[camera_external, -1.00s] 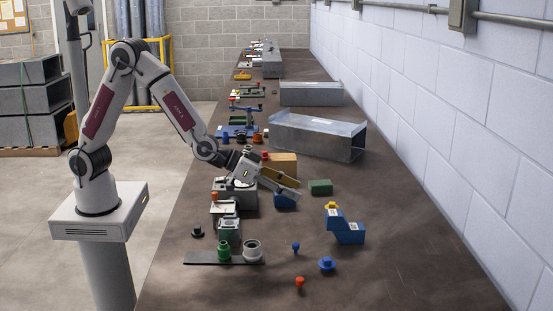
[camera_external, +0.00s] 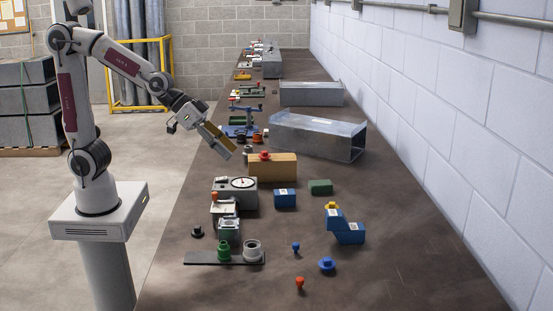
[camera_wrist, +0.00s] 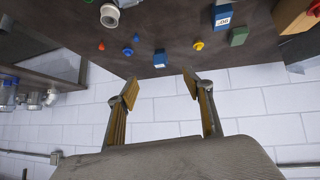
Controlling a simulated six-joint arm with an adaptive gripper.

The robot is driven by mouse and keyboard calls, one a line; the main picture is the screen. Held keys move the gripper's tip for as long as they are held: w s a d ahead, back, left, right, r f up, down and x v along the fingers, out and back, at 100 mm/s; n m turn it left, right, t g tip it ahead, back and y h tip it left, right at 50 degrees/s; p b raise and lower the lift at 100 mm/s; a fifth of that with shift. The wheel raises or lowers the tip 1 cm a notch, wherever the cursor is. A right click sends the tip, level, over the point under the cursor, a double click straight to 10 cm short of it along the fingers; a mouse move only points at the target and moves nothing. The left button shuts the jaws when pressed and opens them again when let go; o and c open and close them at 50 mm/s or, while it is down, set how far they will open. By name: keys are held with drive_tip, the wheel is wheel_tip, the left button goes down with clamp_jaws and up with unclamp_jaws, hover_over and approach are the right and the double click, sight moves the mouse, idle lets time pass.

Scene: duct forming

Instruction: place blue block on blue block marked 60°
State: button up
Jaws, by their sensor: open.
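A blue block (camera_external: 285,198) with a white label sits on the table, right of the grey dial box. In the wrist view, a blue block (camera_wrist: 222,18) shows a white label that seems to read 60°, upside down. A blue block (camera_wrist: 160,59) also shows near the table edge in the wrist view. My gripper (camera_external: 221,144) is open and empty, raised at the table's left side, well apart from the blocks. Its fingers (camera_wrist: 160,84) show spread in the wrist view.
A green block (camera_external: 320,187) lies behind the blue blocks. A wooden block (camera_external: 272,167) with a red knob and a grey dial box (camera_external: 234,190) stand left. Small pegs, including a red one (camera_external: 299,282), lie in front. A metal duct (camera_external: 318,137) lies behind. The right front table is clear.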

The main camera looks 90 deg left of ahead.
drive_tip(key=s+a+g+y, duration=0.1)
drive_tip(key=s+a, duration=0.3)
drive_tip(key=s, duration=0.8)
drive_tip(key=s+a+g+y, duration=0.1)
drive_tip(key=s+a+g, duration=0.1)
drive_tip(key=s, duration=1)
drive_tip(key=shift+a+f+n, duration=0.4)
drive_tip(key=shift+a, duration=0.5)
drive_tip(key=shift+s, duration=0.1)
drive_tip(key=o, duration=1.4)
drive_tip(key=shift+w+d+f+m+g+h, duration=0.1)
drive_tip(key=shift+w+d+m+g+h, duration=0.25)
drive_tip(key=shift+w+d+m, duration=2.45)
drive_tip(key=shift+w+d+f+m+g+h, duration=0.15)
drive_tip(key=shift+w+d+m+g+h, duration=0.2)
drive_tip(key=shift+w+d+m, duration=2.45)
drive_tip(key=shift+w+d+f+m+g+h, duration=0.1)
drive_tip(key=shift+w+d+m+g+h, duration=0.25)
drive_tip(key=shift+w+d+m, duration=2.45)
drive_tip(key=shift+s+d+m, duration=0.8)
drive_tip(key=shift+s+d, duration=0.05)
